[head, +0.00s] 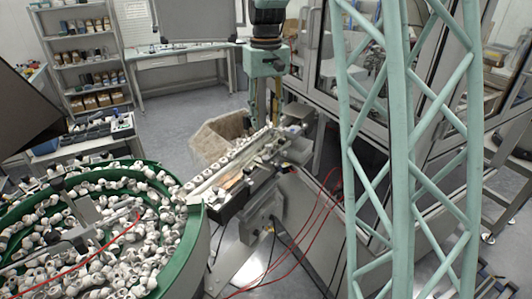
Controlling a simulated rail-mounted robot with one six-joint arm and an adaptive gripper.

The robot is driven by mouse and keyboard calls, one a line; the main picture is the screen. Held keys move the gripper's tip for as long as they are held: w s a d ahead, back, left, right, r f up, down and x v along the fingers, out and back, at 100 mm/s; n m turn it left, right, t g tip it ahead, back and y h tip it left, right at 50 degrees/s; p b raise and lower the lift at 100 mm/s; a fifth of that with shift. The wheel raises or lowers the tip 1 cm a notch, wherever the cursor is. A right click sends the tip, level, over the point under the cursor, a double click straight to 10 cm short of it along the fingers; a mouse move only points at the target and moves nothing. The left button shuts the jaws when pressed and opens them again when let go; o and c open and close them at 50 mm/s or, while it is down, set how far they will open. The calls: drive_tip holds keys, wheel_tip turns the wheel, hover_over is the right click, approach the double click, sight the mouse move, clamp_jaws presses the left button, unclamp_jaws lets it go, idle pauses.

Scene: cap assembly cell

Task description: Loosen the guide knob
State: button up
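The feeder track (222,172) runs from the bowl up to the right and carries a row of white caps. My gripper (274,118) points down at the far end of this track, below the teal and black end of my arm. Its fingers look thin and seen nearly edge-on, so their opening does not show. I cannot tell whether they touch anything. I cannot make out the guide knob; it is too small or hidden among the parts around the track's far end.
A green-rimmed bowl (197,232) full of white caps fills the lower left. An open carton (222,137) stands behind the track. Red cables (318,222) hang at the track's right, beside a grey cabinet with glass doors (315,45). A shelf and benches stand at the back left.

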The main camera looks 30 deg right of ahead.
sight(266, 157)
drive_tip(key=shift+f, duration=0.2)
drive_tip(key=shift+f, duration=6.7)
drive_tip(key=c, duration=0.8)
